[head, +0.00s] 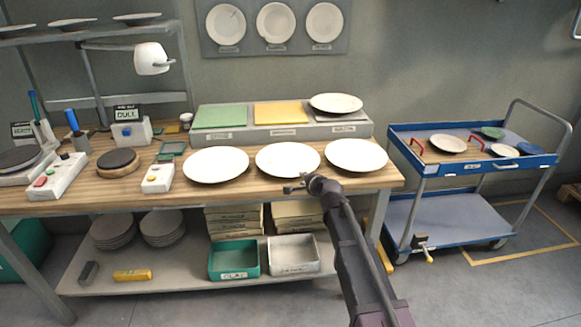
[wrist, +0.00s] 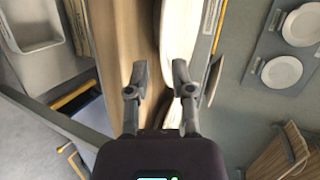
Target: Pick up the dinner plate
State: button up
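Three white plates lie in a row on the wooden bench: a left one (head: 216,166), a middle one (head: 287,160) and a right one (head: 356,155). They look alike, so I cannot tell which is the dinner plate. My gripper (head: 298,187) is at the bench's front edge, just in front of the middle plate. In the wrist view my gripper (wrist: 160,75) is open, its fingers apart with nothing held. A white plate (wrist: 180,35) shows nearly edge-on beyond the fingertips, its rim lined up with the gap. I cannot tell the exact distance.
A stand (head: 282,133) behind the plates holds a green tile, a yellow tile and another plate (head: 335,103). A lamp (head: 152,59) and devices occupy the bench's left. A blue cart (head: 470,168) with dishes stands right. Bins (head: 234,258) sit on the lower shelf.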

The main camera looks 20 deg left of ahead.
jog(key=shift+w+a+f, duration=0.2)
jog(key=shift+w+a, duration=0.15)
jog(key=shift+w+b+x, duration=0.25)
jog(key=shift+b+x, duration=0.7)
jog(key=shift+x, duration=1.7)
jog(key=shift+d+r, duration=0.2)
grip_shut()
